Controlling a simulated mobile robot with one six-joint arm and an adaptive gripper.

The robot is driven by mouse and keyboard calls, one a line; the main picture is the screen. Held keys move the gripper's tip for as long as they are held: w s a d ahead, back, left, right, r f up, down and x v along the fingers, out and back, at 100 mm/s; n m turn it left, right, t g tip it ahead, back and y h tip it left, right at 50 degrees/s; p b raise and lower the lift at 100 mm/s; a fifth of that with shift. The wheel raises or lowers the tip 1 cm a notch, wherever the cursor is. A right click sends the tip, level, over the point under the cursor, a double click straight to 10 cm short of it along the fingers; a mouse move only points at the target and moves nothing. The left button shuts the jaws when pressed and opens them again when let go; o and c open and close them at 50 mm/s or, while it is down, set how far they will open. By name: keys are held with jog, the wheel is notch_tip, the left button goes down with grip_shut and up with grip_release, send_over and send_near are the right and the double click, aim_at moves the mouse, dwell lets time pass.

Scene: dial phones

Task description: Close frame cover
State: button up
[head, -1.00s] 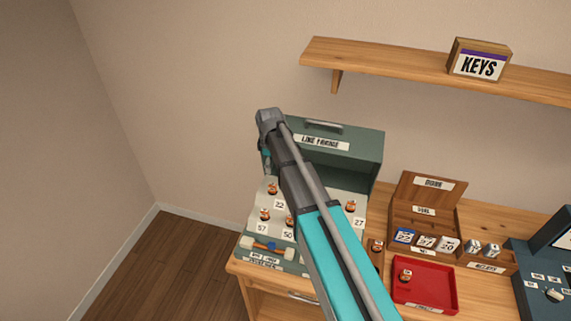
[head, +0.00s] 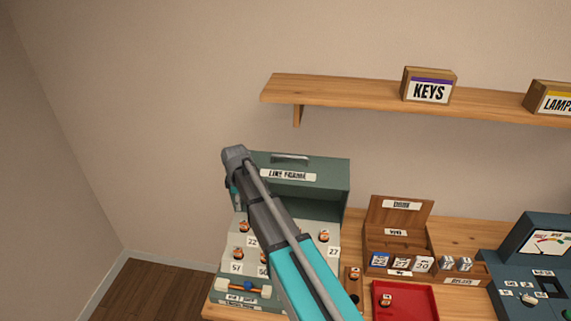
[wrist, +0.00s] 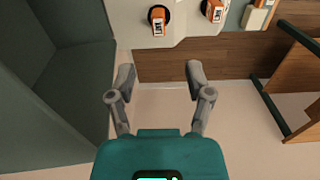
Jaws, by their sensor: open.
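The frame cover (head: 320,188) is a dark green hood labelled LINE FRAME, with a handle on its upper edge. It stands raised at the back of the line frame (head: 309,257), a pale panel with several numbered orange-and-white plugs. In the wrist view a large green surface (wrist: 60,95), apparently the cover, fills the left side, and the panel (wrist: 120,35) shows at the top. My gripper (wrist: 160,82) is open and empty, with its fingers apart, to the right of the green surface. In the head view my arm hides part of the panel and cover.
A wooden box with an open lid (head: 400,215) and a red tray (head: 405,302) are right of the frame. A blue-grey device with a meter (head: 548,243) stands farther right. A wooden shelf (head: 340,92) with a KEYS box (head: 428,86) hangs above.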

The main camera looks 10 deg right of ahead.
jog(key=shift+s+d+r+m+p, duration=0.15)
jog(key=shift+d+r+m+p, duration=0.2)
jog(key=shift+d+m, duration=0.2)
jog(key=c, duration=0.4)
jog(key=d+r+m+p, duration=0.1)
jog(key=d+m, duration=0.1)
jog(key=s+d+r+m+t+p, duration=0.1)
jog(key=d+r+m, duration=0.1)
jog(key=d+m, duration=0.1)
jog(key=s+d+r+m+t+h+p, duration=0.1)
jog(key=d+m, duration=0.1)
jog(key=shift+d+r+m+p, duration=0.15)
jog(key=shift+d+m+p, duration=0.2)
jog(key=shift+p, duration=0.05)
grip_shut()
jog(key=w+d+r+m+t+p, duration=0.1)
jog(key=w+d+r+m+p, duration=0.1)
jog(key=w+r+m+p, duration=0.1)
jog(key=w+d+r+m+t+h+p, duration=0.1)
jog(key=w+d+r+m+t+p, duration=0.1)
jog(key=r+p, duration=0.3)
jog(key=w+d+r+m+t+h+p, duration=0.1)
jog(key=w+d+r+m+t+p, duration=0.1)
jog(key=r, duration=0.5)
jog(key=w+d+m+p, duration=0.1)
jog(key=w+m+p, duration=0.1)
jog(key=w, duration=0.1)
jog(key=shift+d+r, duration=0.3)
jog(key=shift+r, duration=0.1)
